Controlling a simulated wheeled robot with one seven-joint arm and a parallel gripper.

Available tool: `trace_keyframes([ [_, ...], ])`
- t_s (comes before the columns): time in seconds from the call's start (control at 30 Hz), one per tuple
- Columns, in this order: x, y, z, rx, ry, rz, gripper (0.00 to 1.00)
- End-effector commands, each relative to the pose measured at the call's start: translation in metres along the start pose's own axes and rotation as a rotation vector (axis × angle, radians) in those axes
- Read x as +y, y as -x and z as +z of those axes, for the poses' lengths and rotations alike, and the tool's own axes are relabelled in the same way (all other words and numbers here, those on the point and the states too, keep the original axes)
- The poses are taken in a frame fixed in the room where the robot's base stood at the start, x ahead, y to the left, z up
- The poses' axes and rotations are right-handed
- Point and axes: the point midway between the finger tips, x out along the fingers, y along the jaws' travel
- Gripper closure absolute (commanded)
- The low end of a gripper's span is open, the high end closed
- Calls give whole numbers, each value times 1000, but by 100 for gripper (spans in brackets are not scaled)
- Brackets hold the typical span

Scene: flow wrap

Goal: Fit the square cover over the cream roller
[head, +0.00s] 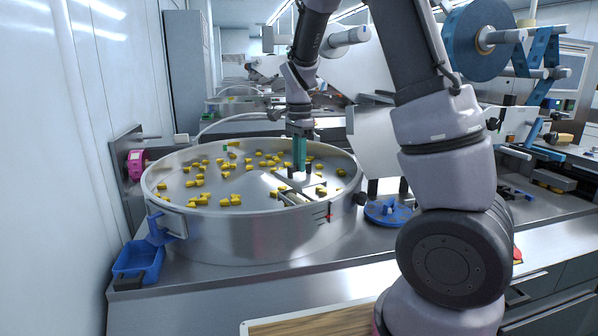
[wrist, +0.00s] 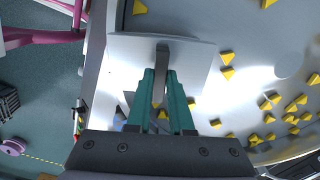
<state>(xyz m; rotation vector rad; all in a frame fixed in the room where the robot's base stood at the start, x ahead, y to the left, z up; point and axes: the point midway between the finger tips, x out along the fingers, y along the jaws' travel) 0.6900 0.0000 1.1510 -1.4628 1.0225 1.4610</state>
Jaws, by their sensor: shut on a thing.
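My gripper (head: 300,167) points down inside the near right part of the round steel bowl. In the wrist view its teal fingers (wrist: 160,74) are shut on the grey handle of the square cover (wrist: 197,62). The cover is a pale flat plate, and it lies below the fingertips near the bowl's rim. In the head view the cover (head: 313,183) shows as a small light plate under the gripper. A pale piece (head: 295,198) shows just below it at the rim; I cannot tell if this is the cream roller. The plate and fingers hide what lies beneath.
The steel bowl (head: 240,222) holds many scattered yellow pieces (head: 235,200). A blue disc (head: 388,213) lies right of the bowl. My arm covers much of the right side.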

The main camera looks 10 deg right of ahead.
Motion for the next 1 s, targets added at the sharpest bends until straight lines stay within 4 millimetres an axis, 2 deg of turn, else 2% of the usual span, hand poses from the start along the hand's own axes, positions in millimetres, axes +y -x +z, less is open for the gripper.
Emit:
trace_keyframes([
  [0.1, 0, -18, 0, 0, -2, 4, 100],
  [0.2, 0, -25, 0, 0, -1, 1, 100],
  [0.97, 0, -38, 0, -1, -1, 1, 100],
  [1.0, 0, -38, 0, -1, -1, 1, 65],
])
